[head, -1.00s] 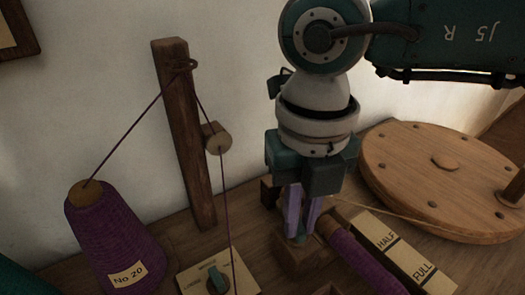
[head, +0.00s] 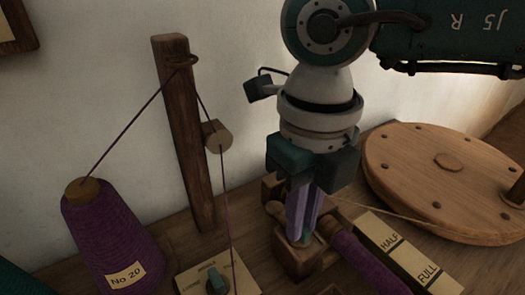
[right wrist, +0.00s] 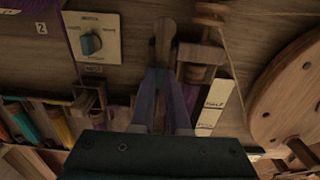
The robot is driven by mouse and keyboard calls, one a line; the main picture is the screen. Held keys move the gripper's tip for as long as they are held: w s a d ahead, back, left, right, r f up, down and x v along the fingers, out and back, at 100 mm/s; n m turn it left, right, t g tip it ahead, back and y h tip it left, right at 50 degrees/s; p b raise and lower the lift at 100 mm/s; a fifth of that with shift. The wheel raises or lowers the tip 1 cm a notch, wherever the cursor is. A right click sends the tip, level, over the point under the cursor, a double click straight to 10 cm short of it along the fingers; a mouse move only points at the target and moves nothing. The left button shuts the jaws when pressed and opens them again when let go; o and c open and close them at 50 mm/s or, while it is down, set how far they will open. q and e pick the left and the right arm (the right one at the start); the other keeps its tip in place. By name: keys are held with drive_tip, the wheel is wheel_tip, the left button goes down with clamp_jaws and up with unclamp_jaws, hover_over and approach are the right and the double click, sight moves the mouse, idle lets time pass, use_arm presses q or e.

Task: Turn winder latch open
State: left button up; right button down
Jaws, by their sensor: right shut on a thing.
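The winder latch looks like a small wooden lever with a rounded end; this end (head: 276,209) shows just left of my fingers in the head view. In the right wrist view the lever (right wrist: 165,38) points away from me, from between the fingertips. My right gripper (head: 301,236) points down over a wooden block (head: 297,262) and is shut on the lever; it also shows in the right wrist view (right wrist: 161,75). The fingers hide the lever's pivot end. A purple wound bobbin (head: 367,262) lies right beside the fingers. My left gripper is not in view.
A large wooden wheel (head: 455,165) stands close on the right, with a cord running to it. A HALF/FULL card (head: 398,250) lies in front. A dial plate (head: 240,270), a yarn post (head: 184,140) and a purple cone (head: 108,235) are left.

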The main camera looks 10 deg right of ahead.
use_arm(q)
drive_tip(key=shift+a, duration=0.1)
use_arm(e)
drive_tip(key=c, duration=0.9)
unclamp_jaws()
use_arm(q)
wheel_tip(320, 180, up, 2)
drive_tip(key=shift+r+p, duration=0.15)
drive_tip(key=shift+p, duration=1)
use_arm(e)
wheel_tip(320, 180, up, 10)
